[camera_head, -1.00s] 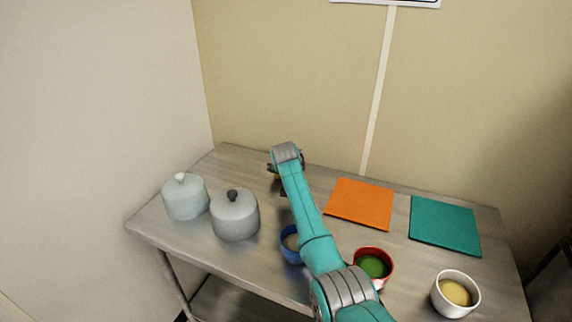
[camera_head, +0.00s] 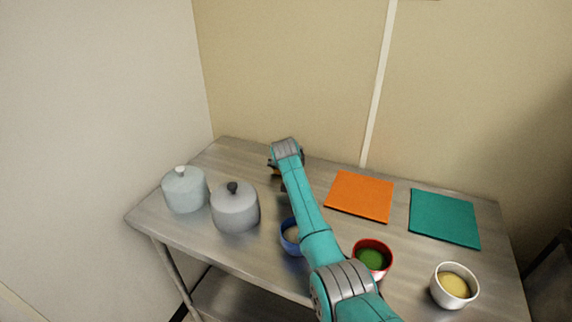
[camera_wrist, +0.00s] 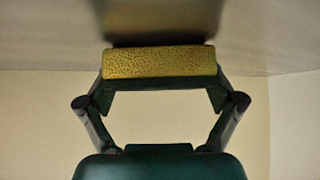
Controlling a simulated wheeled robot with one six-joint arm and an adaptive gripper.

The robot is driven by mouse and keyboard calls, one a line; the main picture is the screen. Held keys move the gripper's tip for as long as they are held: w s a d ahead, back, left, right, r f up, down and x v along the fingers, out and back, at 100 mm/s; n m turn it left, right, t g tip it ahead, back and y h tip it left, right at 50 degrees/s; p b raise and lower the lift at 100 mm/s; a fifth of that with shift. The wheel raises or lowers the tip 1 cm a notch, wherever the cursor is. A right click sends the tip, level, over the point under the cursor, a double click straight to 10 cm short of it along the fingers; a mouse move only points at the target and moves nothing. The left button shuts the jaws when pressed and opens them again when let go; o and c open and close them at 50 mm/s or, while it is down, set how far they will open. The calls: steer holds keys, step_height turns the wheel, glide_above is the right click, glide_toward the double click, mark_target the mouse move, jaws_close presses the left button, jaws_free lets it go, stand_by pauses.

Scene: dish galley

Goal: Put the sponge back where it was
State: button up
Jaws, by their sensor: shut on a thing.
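The sponge (camera_wrist: 160,62) is a yellow, grainy block in the wrist view, held crosswise between the fingertips. My gripper (camera_head: 274,169) is shut on it over the back left part of the steel table (camera_head: 235,160). In the head view my arm's end hides nearly all of the sponge. In the wrist view a grey surface with a dark shadow lies close by the sponge; I cannot tell whether they touch.
Two lidded pots, pale (camera_head: 184,190) and grey (camera_head: 235,207), stand at the left. A blue bowl (camera_head: 289,243) is partly behind my arm. A red bowl (camera_head: 372,262), a white bowl (camera_head: 436,285), an orange mat (camera_head: 360,196) and a teal mat (camera_head: 444,218) are right.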

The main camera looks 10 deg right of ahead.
steer(key=shift+f, duration=0.25)
steer(key=o, duration=0.6)
steer(key=shift+s+r, duration=0.1)
